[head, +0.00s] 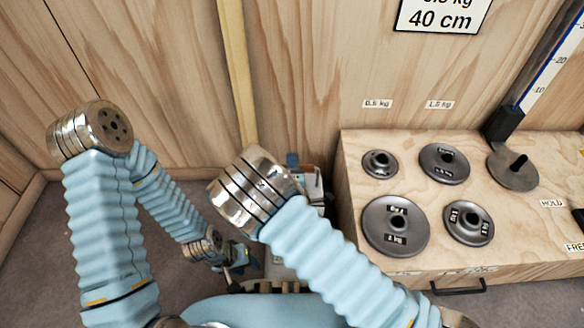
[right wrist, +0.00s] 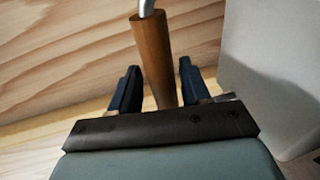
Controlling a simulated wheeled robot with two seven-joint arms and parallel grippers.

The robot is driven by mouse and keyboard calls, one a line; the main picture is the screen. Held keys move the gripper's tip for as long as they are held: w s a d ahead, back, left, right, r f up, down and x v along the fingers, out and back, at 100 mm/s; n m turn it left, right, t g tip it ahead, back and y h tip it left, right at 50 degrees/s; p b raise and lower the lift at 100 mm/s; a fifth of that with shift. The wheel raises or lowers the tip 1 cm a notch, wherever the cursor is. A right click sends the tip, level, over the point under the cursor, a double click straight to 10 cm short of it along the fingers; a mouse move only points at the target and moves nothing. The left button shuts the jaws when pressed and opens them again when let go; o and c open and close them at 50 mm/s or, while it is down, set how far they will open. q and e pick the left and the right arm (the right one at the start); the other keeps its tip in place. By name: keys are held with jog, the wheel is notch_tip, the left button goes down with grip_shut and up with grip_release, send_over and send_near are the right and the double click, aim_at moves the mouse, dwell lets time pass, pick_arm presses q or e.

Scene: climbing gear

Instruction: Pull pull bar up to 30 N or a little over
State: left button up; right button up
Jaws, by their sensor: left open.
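In the right wrist view, a wooden handle with a metal rod at its top, likely the pull bar (right wrist: 154,55), stands slightly tilted between the two dark blue fingers of my right gripper (right wrist: 157,88). Gaps show on both sides, so this gripper is open around the bar, not clamped. The head view does not clearly show the bar; my right arm covers that area. My left gripper (head: 238,263) is low in the head view, small and partly hidden, open and away from the bar. A scale strip (head: 552,68) with numbers rises at the upper right; no pointer reading is visible.
A wooden box (head: 350,255) at right carries several dark weight discs (head: 397,228), a disc with a post (head: 513,170) and a HOLD label (head: 552,203). Its front has a dark handle (head: 460,288). Wooden walls (head: 160,60) stand behind. Grey floor is clear at lower left.

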jog(key=shift+o, duration=1.1)
